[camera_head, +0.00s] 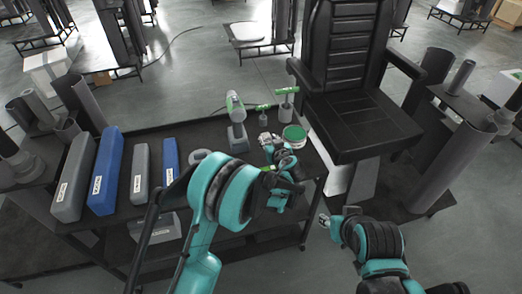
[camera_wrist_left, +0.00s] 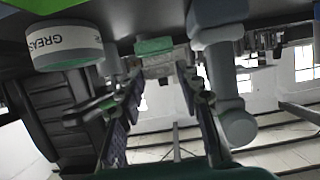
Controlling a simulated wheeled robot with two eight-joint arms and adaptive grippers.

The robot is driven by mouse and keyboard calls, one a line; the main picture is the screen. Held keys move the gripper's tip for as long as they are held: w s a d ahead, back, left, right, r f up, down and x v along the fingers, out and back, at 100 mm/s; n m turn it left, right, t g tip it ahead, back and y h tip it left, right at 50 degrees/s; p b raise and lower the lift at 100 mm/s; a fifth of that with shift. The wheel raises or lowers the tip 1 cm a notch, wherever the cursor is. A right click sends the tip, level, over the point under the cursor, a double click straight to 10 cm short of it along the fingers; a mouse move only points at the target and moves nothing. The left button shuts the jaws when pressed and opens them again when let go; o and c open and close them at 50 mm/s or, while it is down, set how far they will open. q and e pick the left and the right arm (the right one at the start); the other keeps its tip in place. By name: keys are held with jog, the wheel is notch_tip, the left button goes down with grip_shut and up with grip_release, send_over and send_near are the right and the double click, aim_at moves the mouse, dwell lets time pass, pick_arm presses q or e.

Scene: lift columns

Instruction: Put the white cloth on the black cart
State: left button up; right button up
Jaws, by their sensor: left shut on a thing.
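My left gripper (camera_head: 268,143) is low over the right end of a black cart-like table (camera_head: 225,180). In the left wrist view its fingers (camera_wrist_left: 160,85) reach a small grey-white thing (camera_wrist_left: 158,66) with a green patch above it. I take them as shut on it. Whether it is the white cloth is too small to tell, and no other cloth shows clearly. The table also has a lower shelf. My right gripper (camera_head: 323,220) is low beside the table's right end, over the floor; its fingers are too small to read.
Grey and blue long boxes (camera_head: 106,172) fill the table's left half. A black chair (camera_head: 352,95) stands behind right. The floor at right front is clear.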

pick_arm(q)
jog(key=shift+w+a+f, duration=0.8)
jog(key=shift+a+f, duration=0.05)
jog(key=shift+a, duration=0.25)
jog(key=shift+f+b, duration=1.05)
jog(key=shift+f, duration=0.95)
jog(key=shift+r, duration=0.1)
jog(key=o, duration=1)
jog(key=shift+f, duration=0.2)
